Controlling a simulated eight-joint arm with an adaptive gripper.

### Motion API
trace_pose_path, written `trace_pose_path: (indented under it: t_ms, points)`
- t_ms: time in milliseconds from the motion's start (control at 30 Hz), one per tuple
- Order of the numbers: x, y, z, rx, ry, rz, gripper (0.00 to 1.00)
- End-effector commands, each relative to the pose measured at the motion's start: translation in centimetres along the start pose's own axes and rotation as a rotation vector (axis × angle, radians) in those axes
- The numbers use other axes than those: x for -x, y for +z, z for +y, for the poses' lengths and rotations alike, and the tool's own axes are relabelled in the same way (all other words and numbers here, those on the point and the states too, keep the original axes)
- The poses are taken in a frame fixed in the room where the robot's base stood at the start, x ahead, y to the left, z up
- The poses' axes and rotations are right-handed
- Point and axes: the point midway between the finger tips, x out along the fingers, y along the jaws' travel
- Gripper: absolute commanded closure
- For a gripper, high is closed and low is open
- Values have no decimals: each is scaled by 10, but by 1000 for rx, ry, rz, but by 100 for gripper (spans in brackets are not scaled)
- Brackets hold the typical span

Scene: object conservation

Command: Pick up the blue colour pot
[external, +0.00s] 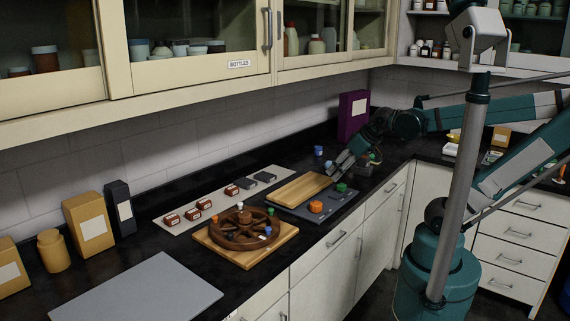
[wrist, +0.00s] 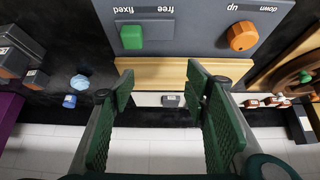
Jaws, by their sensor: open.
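The wrist view shows a light-blue rounded item (wrist: 80,82) and a small blue-and-white pot (wrist: 69,101) beyond the left finger. I cannot tell which matches which. My gripper (external: 342,168) is low over the far end of the wooden board. Its green fingers (wrist: 160,88) are wide apart in the wrist view, with nothing held between them.
A grey panel (wrist: 188,48) has a green switch (wrist: 131,37) and an orange knob (wrist: 242,36). The wooden board (external: 298,190) lies beside the panel. A brown wheel (external: 240,230) is nearer the front. A purple box (external: 352,114) stands against the wall.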

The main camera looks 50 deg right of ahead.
Motion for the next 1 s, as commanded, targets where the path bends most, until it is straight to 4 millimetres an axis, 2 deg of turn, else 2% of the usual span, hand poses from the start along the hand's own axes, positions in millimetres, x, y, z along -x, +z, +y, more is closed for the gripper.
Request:
trace_pose_path:
  t_ms: [100,467,1000]
  points:
    - [1,-24,9,-14,10,-4,54]
    - [-10,-85,41,-56,39,-17,54]
    - [-42,-164,104,-118,82,-36,54]
